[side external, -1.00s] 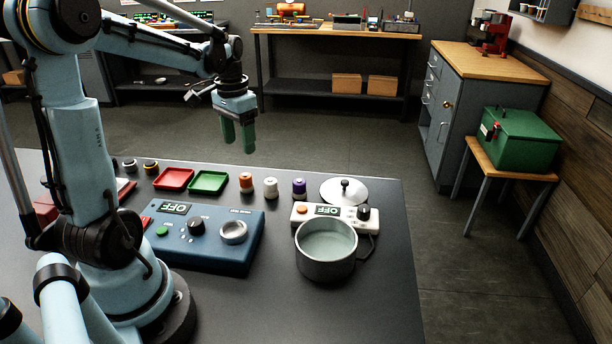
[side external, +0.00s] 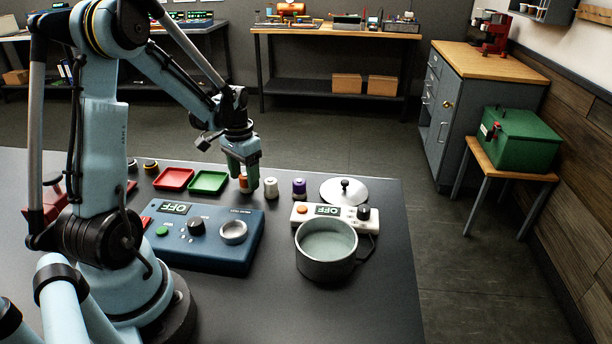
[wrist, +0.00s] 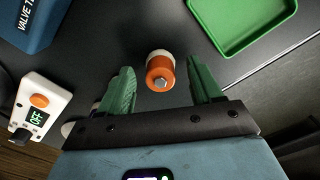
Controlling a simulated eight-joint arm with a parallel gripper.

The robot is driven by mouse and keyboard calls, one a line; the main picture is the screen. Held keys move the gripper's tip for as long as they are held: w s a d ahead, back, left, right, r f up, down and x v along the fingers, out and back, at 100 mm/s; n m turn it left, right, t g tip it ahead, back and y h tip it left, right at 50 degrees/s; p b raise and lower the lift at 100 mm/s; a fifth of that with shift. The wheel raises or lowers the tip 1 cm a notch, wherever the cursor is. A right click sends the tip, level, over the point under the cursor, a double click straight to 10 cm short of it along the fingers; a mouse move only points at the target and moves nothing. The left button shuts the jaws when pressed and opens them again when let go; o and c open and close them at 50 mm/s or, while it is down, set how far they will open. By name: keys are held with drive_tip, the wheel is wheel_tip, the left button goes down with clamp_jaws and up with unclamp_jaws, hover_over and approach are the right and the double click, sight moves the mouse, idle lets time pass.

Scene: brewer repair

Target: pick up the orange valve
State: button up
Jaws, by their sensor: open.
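The orange valve (side external: 244,183), an orange body with a white band and a grey metal tip, stands upright on the dark table. In the side view it is partly hidden by my green fingers. In the wrist view the orange valve (wrist: 160,72) shows in the gap between the two fingertips, with dark space on both sides. My gripper (side external: 243,178) is low at the valve, pointing down. In the wrist view my gripper (wrist: 159,80) is open, with nothing held.
A white valve (side external: 271,188) and a purple one (side external: 299,188) stand to the right. Green (side external: 208,181) and red (side external: 173,178) trays lie to the left. A blue tester box (side external: 205,237), white hotplate (side external: 347,216) and pot (side external: 326,262) are nearer the camera.

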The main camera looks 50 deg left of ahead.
drive_tip(key=shift+f, duration=0.9)
clamp_jaws()
drive_tip(key=shift+r, duration=0.15)
